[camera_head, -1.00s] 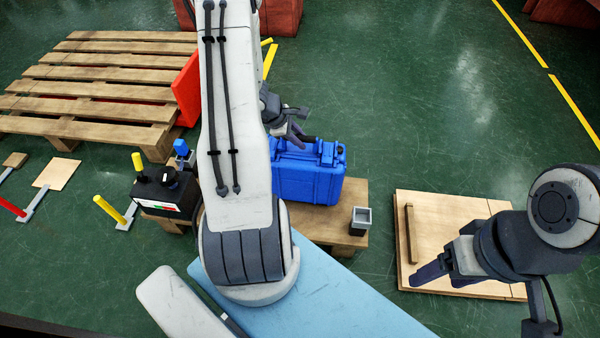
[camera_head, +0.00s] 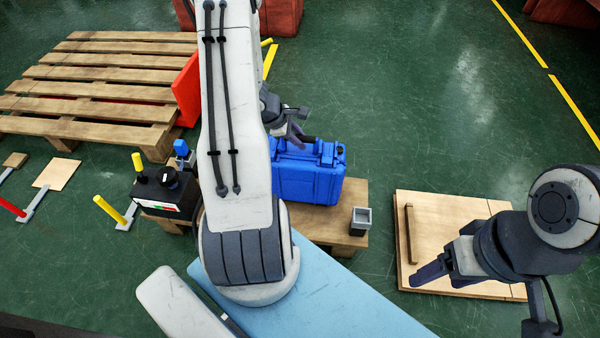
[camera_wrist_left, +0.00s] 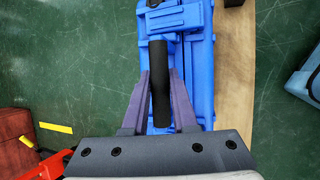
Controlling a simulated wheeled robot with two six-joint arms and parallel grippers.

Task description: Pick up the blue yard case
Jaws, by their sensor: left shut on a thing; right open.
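The blue yard case (camera_head: 308,172) stands upright on a low wooden platform (camera_head: 330,228) in the head view. Its black handle (camera_wrist_left: 160,82) shows in the left wrist view, running between the two purple fingers. My left gripper (camera_head: 298,132) is at the top of the case and is shut on the handle. In the left wrist view its fingers (camera_wrist_left: 160,95) lie on both sides of the handle. My right gripper (camera_head: 430,274) is open and empty, over the wooden board at right. My left arm hides part of the scene left of the case.
A small grey cup (camera_head: 360,220) stands on the platform beside the case. A black box (camera_head: 165,192) sits at the left. A wooden pallet (camera_head: 100,85) and a red panel (camera_head: 187,90) are further back. A wooden board (camera_head: 450,225) lies at right. Green floor behind the case is clear.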

